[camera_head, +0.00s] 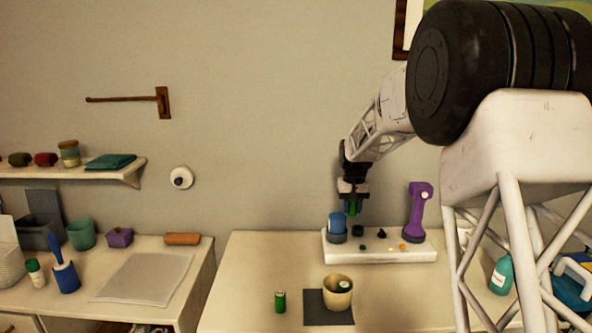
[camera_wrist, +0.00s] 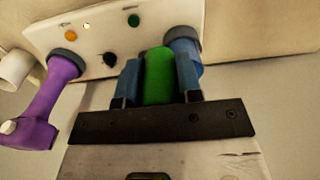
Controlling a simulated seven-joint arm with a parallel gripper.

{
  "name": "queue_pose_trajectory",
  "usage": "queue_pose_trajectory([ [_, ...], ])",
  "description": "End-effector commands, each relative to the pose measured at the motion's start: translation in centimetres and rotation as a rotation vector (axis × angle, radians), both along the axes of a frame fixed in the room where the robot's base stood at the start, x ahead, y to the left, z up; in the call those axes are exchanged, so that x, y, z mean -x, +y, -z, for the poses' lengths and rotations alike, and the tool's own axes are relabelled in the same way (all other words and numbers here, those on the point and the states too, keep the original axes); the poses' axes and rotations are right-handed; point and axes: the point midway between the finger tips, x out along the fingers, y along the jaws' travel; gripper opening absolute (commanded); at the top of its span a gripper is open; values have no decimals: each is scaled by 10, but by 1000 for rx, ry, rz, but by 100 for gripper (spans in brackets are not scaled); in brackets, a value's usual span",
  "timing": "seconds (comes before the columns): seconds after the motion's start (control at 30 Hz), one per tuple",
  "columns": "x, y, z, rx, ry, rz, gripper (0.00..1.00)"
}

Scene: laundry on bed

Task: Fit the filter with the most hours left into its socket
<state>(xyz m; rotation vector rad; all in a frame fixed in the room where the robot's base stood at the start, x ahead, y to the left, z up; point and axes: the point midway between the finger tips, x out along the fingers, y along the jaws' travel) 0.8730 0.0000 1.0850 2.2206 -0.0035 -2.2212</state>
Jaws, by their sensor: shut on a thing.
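My gripper (camera_head: 352,197) is shut on a green filter (camera_wrist: 158,76), a small cylinder held between its two blue-grey fingers. The held filter also shows in the head view (camera_head: 352,208), just above a white base panel (camera_head: 385,256). The panel carries a blue device (camera_head: 337,228) at left, a purple device (camera_head: 418,212) at right, and small dark and coloured spots between them. A dark opening (camera_wrist: 110,60) shows on the panel, apart from the filter. A second green cylinder (camera_head: 280,301) stands on the table. No hour markings are readable.
A teal bottle (camera_head: 502,275) stands at right. The table's front left is clear.

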Motion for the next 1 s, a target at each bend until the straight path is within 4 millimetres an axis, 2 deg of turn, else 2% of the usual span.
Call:
queue_pose_trajectory([
  [0.47, -7, -3, 3, 0, 0, 8, 6],
  [0.67, -25, -10, 10, 0, 1, 30, 6],
  [1.0, -73, -33, 31, -1, 1, 96, 6],
])
